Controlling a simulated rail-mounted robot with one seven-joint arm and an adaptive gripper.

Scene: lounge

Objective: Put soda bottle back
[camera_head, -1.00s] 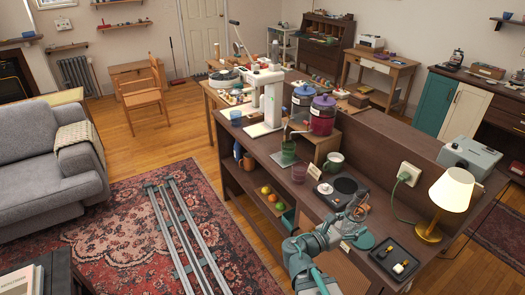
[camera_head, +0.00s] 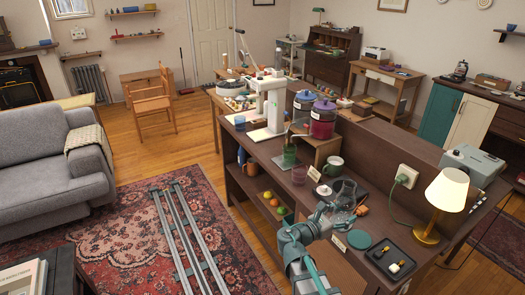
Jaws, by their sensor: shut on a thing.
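My gripper (camera_head: 336,212) is above the right part of the dark counter (camera_head: 302,201), shut at the lower side of a clear, see-through vessel (camera_head: 345,191). The vessel overlaps the area of the black round plate in the picture; I cannot tell whether it touches the plate or hangs above it. I cannot make out whether it is a soda bottle; no label or cap shows. The fingers are small and partly hidden by the wrist. A white upright machine (camera_head: 272,100) stands at the counter's far end. A blue bottle (camera_head: 241,155) stands on the shelf below.
A lamp (camera_head: 445,192), a black tray (camera_head: 392,264) and a teal disc (camera_head: 359,239) are to the right. A raised back panel (camera_head: 400,150) borders the counter.

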